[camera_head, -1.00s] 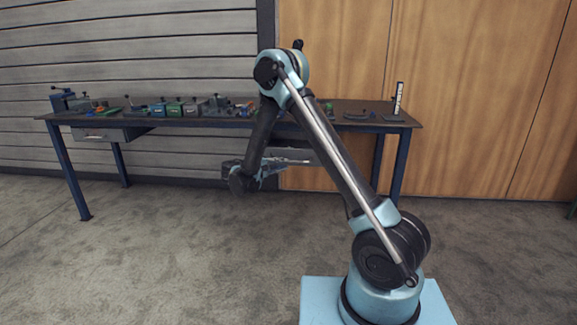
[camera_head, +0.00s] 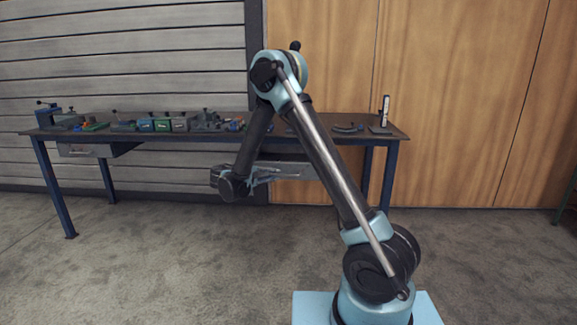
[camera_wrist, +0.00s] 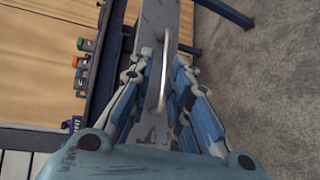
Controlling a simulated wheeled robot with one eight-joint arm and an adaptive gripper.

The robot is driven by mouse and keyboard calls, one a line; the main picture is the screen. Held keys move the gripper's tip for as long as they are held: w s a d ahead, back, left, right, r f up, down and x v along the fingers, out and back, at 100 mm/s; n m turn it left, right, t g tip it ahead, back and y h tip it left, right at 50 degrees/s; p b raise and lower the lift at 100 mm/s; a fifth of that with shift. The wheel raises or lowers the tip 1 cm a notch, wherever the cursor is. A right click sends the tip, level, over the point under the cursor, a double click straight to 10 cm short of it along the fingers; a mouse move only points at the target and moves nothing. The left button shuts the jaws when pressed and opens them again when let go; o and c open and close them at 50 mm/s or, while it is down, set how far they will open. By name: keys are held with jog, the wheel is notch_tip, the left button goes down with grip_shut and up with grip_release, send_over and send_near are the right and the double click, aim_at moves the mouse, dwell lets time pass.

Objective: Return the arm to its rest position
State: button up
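My gripper (camera_head: 268,173) hangs low in front of the workbench in the head view, beside a grey metal drawer (camera_head: 298,170) under the bench top. In the wrist view my gripper (camera_wrist: 160,68) has its two blue-grey fingers apart, so it looks open. The drawer front (camera_wrist: 151,40) and its pale bar handle (camera_wrist: 165,72) show in the gap between the fingers. I see nothing gripped, but cannot tell whether a finger touches the handle. My arm is bent, with its elbow high above the bench.
The workbench (camera_head: 230,139) carries several small coloured vises and parts along its top, and an upright white-faced gauge (camera_head: 385,110) at the right. Another drawer (camera_head: 88,150) hangs under its left end. Carpet (camera_head: 190,260) in front of the bench is clear.

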jog(key=s+d+r+m+g+y, duration=0.1)
jog(key=s+d+r+g, duration=0.15)
jog(key=d, duration=0.45)
jog(key=s+d+r+m+g+y, duration=0.1)
jog(key=d+r, duration=0.3)
jog(key=d, duration=0.4)
jog(key=s+d+r+m+g+y, duration=0.2)
jog(key=s+d+r+g, duration=0.1)
jog(key=s+d, duration=0.75)
jog(key=s+d+f+m+g+y, duration=0.2)
jog(key=s+d+y, duration=0.3)
jog(key=s, duration=0.9)
jog(key=s+f+m+y, duration=0.1)
jog(key=s+f, duration=0.2)
jog(key=s, duration=0.3)
jog(key=s+f+m+y, duration=0.1)
jog(key=s+f+m, duration=0.1)
jog(key=s+f, duration=0.2)
jog(key=s, duration=0.3)
jog(key=shift+s+a+m+y, duration=0.15)
jog(key=shift+a+m+y, duration=0.05)
jog(key=shift+m+y, duration=0.1)
jog(key=shift+t, duration=0.25)
jog(key=shift+w+f, duration=0.15)
jog(key=shift+w, duration=0.3)
